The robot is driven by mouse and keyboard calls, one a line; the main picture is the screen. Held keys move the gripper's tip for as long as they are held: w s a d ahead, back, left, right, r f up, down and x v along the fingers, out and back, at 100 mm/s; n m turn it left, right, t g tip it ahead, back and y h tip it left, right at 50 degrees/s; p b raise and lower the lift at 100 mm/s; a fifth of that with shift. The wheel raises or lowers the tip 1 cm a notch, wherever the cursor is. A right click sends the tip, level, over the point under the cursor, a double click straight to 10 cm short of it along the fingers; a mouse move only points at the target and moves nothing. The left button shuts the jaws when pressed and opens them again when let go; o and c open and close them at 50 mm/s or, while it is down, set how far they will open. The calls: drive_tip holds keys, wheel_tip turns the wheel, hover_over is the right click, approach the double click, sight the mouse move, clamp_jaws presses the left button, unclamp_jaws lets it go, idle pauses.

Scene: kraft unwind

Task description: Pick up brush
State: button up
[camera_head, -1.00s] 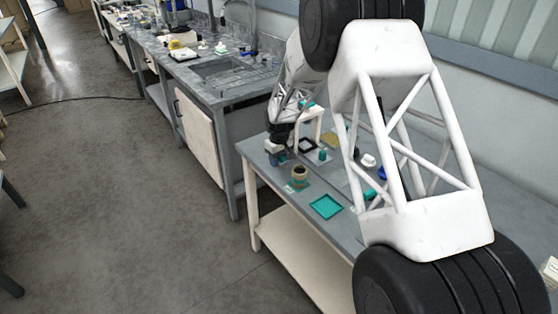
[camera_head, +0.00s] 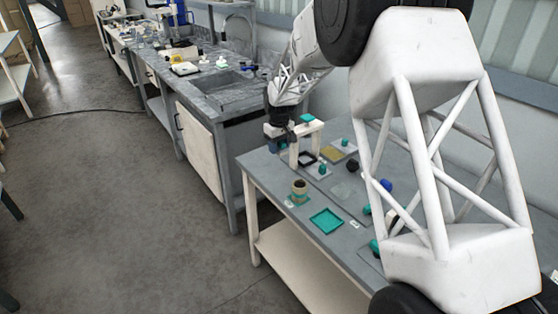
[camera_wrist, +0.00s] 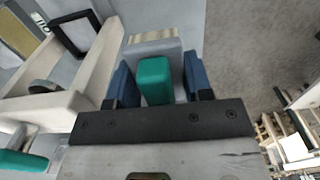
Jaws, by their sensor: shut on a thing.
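My gripper (camera_head: 283,135) is at the far left end of the table, just left of a white stand (camera_head: 312,140). In the wrist view its blue fingers (camera_wrist: 160,84) are on both sides of a teal block (camera_wrist: 154,80), which I take to be the brush's handle. A grey-white part (camera_wrist: 152,48) shows just beyond the teal block. The fingers are shut on the brush. Its lower end is hard to make out in the head view. The white stand also shows close on the left in the wrist view (camera_wrist: 72,104).
Floor lies open at left.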

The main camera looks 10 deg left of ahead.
wheel_tip(320, 180, up, 15)
drive_tip(key=shift+r, duration=0.15)
idle(0.6)
drive_tip(key=o, duration=0.4)
drive_tip(key=c, duration=0.3)
